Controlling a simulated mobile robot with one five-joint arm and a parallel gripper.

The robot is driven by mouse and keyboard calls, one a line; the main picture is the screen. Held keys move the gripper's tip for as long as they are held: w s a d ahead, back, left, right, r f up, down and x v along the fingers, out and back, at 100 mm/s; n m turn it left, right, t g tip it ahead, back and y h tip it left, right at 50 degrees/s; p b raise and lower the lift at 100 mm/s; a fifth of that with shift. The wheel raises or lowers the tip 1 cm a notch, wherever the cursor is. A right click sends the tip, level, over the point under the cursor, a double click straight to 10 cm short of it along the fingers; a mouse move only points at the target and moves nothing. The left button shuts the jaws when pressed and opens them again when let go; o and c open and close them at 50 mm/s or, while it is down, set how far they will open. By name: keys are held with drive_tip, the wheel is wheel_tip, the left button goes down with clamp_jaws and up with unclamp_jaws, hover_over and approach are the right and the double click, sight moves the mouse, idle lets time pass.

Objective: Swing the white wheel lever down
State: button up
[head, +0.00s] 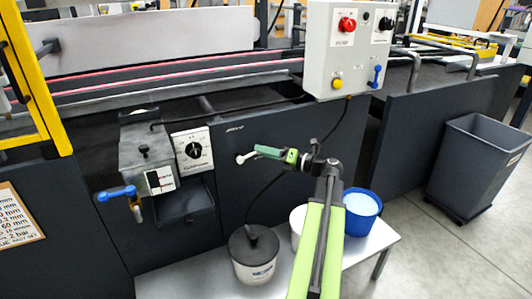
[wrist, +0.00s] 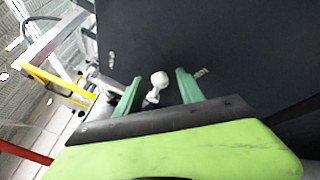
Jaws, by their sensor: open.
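The white wheel lever (head: 241,159) is a short stem with a round knob on the dark front panel of the machine. It sticks out just left of my gripper's tips in the head view. My gripper (head: 258,151) has green fingers and reaches left toward the lever. In the wrist view my gripper (wrist: 159,77) is open, with the knob of the white lever (wrist: 159,79) between its two fingers. The fingers appear apart from the knob on both sides. I cannot tell how deep between them the lever sits.
A glue unit with a dial (head: 193,149) and a blue-handled valve (head: 117,193) is at left. A control box (head: 348,50) hangs above right. Below, a low bench (head: 367,255) bears a glue pot (head: 253,262) and a blue tub (head: 362,222). A grey bin (head: 478,172) stands at right.

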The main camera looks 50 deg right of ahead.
drive_tip(key=shift+c, duration=0.2)
clamp_jaws()
idle(1.1)
